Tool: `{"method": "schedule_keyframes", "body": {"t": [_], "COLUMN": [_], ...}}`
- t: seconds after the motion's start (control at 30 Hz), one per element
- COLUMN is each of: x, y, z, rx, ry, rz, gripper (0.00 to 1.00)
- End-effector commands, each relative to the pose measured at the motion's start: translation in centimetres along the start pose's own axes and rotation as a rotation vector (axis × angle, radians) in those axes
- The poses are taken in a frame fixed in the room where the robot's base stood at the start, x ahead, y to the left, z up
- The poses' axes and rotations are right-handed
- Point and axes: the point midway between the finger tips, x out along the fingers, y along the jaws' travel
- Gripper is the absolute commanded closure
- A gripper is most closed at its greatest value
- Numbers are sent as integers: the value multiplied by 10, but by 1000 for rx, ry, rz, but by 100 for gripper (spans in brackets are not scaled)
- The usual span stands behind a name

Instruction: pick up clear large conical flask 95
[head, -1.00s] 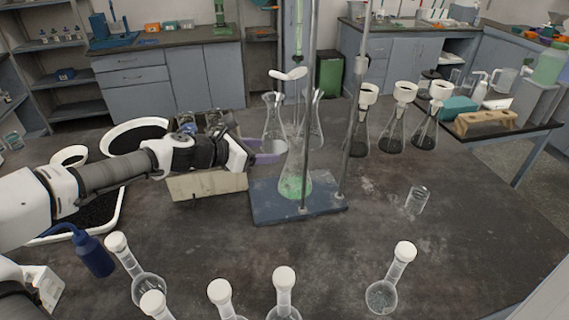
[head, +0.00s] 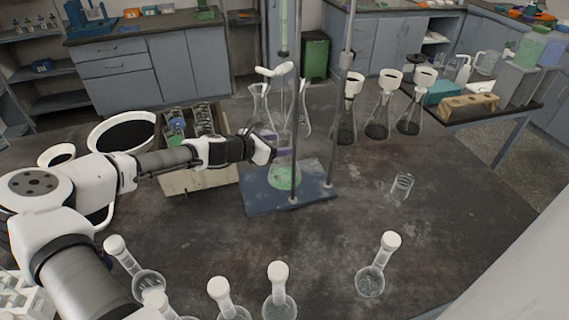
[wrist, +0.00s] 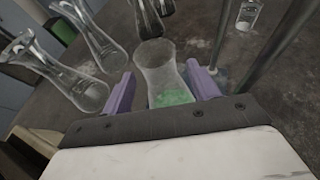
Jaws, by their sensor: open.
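A clear conical flask with green contents (head: 285,176) stands upright on the blue base of a clamp stand (head: 262,196). My gripper (head: 270,150) is at this flask's left side in the head view. In the wrist view the purple fingers of my gripper (wrist: 162,88) are open, one on each side of the flask (wrist: 158,66). I cannot tell whether either finger touches the glass. Two more clear conical flasks stand behind the stand, one to the left (head: 259,108) and one to the right (head: 304,118). I cannot read a number on any flask.
The stand's metal rods (head: 337,120) rise close to the right of the flask. Several flasks with white funnels (head: 377,118) stand at the back right. Several stoppered round flasks (head: 370,280) line the front. A small beaker (head: 401,186) stands right; the table around it is clear.

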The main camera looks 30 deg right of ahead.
Motion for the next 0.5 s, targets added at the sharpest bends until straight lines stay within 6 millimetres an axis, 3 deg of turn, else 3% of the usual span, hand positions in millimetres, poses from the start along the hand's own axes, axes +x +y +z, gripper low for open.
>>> {"method": "schedule_keyframes", "body": {"t": [0.2, 0.47, 0.5], "x": [25, 28, 28], "y": [0, 0, 0], "z": [0, -2, -2], "rx": [-1, 0, 0], "ry": [-1, 0, -1], "rz": [0, 1, 1], "gripper": [40, 40, 44]}}
